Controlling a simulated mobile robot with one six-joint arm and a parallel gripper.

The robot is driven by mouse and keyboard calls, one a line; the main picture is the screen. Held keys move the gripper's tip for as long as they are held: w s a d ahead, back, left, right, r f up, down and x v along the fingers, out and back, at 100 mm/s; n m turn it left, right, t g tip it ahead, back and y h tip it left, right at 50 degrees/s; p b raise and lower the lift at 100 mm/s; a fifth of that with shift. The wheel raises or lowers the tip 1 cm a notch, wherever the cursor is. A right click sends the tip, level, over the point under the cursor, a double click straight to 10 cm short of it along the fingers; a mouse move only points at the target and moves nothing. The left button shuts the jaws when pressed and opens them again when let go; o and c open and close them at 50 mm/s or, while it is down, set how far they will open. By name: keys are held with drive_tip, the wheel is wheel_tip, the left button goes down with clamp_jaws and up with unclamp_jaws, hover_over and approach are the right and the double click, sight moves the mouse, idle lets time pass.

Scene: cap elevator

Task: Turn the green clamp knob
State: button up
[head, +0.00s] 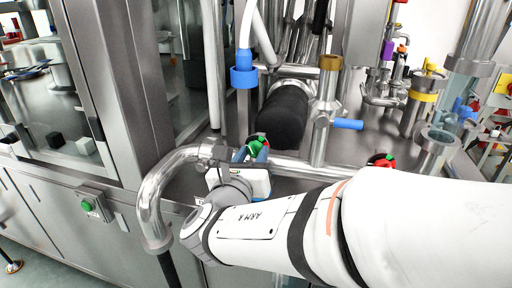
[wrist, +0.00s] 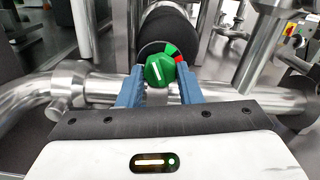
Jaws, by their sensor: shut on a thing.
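The green clamp knob (wrist: 160,70) has a white line on its face and sits in front of a dial with green and red parts. It also shows in the head view (head: 256,147), partly hidden by my gripper. My gripper (wrist: 160,78) has its blue fingers on both sides of the knob and is shut on it. In the head view my gripper (head: 252,153) reaches over the steel pipe to the knob. The white line on the knob leans slightly from upright.
A horizontal steel pipe (wrist: 100,86) runs just under the fingers. A black cylinder (head: 282,115) lies behind the knob. A post with a blue handle (head: 347,124) stands to the right. A green button (head: 87,205) is on the cabinet.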

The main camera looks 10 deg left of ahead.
drive_tip(key=c, duration=0.3)
drive_tip(key=shift+a, duration=0.3)
drive_tip(key=shift+d, duration=0.2)
drive_tip(key=shift+c, duration=0.3)
drive_tip(key=shift+f+b, duration=0.1)
drive_tip(key=shift+b, duration=0.2)
drive_tip(key=m+b, duration=0.3)
drive_tip(key=shift+f+m, duration=0.2)
drive_tip(key=shift+m, duration=0.1)
drive_tip(key=m+b, duration=0.3)
drive_tip(key=shift+d+b, duration=0.1)
drive_tip(key=shift+b, duration=0.25)
drive_tip(key=shift+r+m+b, duration=0.1)
drive_tip(key=shift+m+b, duration=1.05)
drive_tip(key=shift+m, duration=0.15)
